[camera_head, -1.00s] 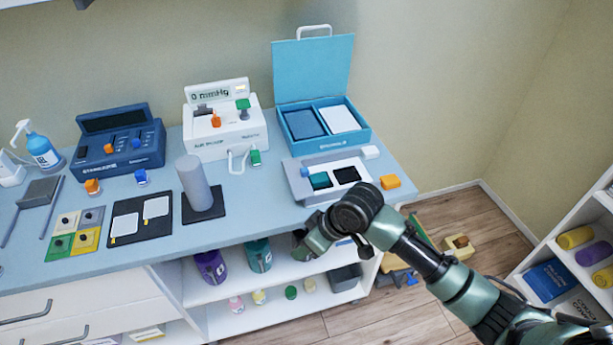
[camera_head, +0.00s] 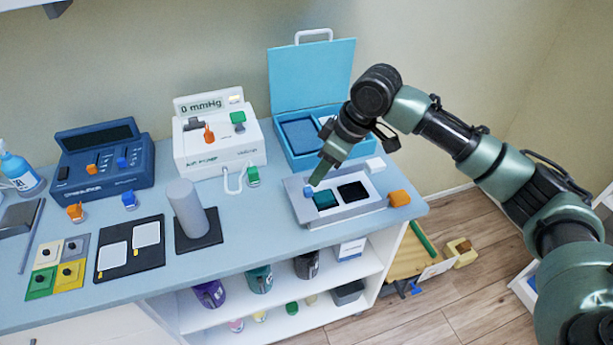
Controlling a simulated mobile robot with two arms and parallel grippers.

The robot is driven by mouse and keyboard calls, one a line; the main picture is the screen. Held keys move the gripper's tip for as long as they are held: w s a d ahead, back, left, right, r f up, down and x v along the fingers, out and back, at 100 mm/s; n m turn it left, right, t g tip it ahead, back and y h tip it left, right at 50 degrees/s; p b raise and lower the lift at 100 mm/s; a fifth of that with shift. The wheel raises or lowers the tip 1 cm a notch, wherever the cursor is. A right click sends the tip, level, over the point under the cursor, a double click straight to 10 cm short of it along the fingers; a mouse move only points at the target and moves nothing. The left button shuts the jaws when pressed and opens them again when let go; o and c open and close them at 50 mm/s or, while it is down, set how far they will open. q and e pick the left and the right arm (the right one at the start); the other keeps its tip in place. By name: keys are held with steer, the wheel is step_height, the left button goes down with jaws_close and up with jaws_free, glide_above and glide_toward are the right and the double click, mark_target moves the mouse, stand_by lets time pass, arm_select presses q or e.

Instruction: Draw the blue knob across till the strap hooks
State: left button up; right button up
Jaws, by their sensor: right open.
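A small blue knob (camera_head: 308,190) sits at the left end of a shallow grey tray (camera_head: 352,212) on the counter. A dark teal pad (camera_head: 326,200) and a black pad (camera_head: 353,191) lie in the tray to the right of the knob. I cannot tell which part is the strap. My right gripper (camera_head: 316,181) points down at the tray's left end, with its fingertips right at the knob and partly over it. It is open; whether it touches the knob is unclear. My left gripper is not in view.
An orange block (camera_head: 399,198) and a white block (camera_head: 375,164) are at the tray's right end. An open blue case (camera_head: 297,158) stands behind. A white gauge box (camera_head: 218,150) and grey cylinder (camera_head: 187,207) stand left. Other blue pieces (camera_head: 129,200) lie farther left.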

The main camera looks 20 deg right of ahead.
mark_target(309, 189)
steer(key=p+x, duration=0.1)
steer(key=x, duration=0.5)
steer(key=shift+s+a+f, duration=0.1)
steer(key=shift+s+a, duration=0.05)
steer(key=shift+f, duration=0.3)
steer(key=shift+a+f, duration=0.1)
jaws_close()
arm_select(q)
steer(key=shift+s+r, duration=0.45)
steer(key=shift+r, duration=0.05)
